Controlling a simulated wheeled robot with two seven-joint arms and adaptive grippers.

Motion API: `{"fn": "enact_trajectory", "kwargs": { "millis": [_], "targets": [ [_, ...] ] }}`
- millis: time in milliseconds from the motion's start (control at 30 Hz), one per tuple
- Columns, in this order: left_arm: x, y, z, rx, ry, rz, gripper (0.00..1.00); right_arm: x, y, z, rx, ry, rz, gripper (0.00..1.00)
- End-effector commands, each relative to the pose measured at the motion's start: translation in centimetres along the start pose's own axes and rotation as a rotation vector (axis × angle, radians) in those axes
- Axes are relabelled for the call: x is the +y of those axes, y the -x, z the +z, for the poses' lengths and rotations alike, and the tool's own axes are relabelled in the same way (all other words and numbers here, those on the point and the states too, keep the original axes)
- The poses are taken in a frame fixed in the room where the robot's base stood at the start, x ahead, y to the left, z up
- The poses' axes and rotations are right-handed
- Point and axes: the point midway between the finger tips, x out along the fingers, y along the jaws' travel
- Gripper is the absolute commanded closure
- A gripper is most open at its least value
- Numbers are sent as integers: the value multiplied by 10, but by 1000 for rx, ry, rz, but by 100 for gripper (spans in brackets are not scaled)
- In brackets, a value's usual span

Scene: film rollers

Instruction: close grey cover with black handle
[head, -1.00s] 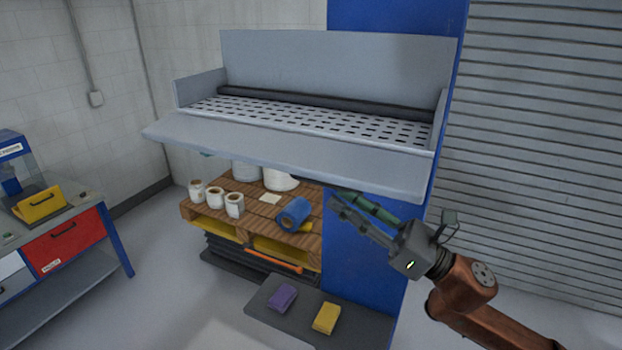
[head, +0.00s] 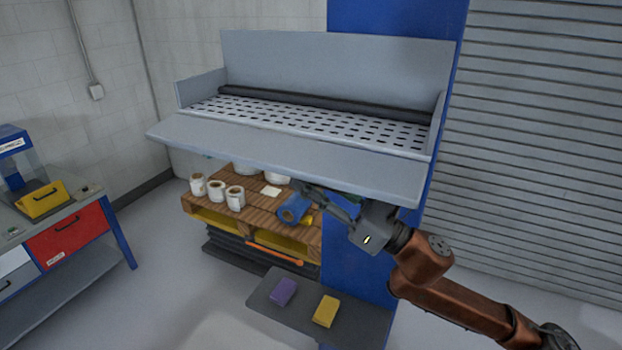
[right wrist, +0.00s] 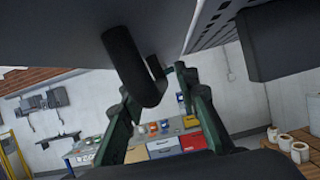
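The grey cover (head: 290,148) is a wide flap folded down and outward along the front of a grey perforated tray (head: 320,121) in the head view. Its black handle is hidden there. In the right wrist view the curved black handle (right wrist: 130,65) hangs from the underside of the grey cover (right wrist: 55,35). My right gripper (head: 328,194) is under the cover's right part, pointing left. Its green fingers (right wrist: 168,72) are apart, with the handle close to the left finger; contact cannot be told. My left gripper is not in view.
A blue panel (head: 355,255) stands under the tray's right end. Below are a wooden pallet (head: 258,205) with white rolls and a blue roll (head: 294,208), and a dark shelf (head: 355,318) with purple and yellow blocks. A workbench (head: 75,275) stands left.

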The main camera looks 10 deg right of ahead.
Motion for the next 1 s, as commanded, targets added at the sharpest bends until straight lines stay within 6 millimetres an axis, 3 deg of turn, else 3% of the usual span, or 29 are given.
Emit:
{"fn": "enact_trajectory", "kwargs": {
  "millis": [167,567,1000],
  "targets": [
    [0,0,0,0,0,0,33,0,0,0,0,0,0,73],
    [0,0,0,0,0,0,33,0,1,0,0,0,0,100],
    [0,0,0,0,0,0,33,0,1,0,0,0,-1,100]
  ]
}}
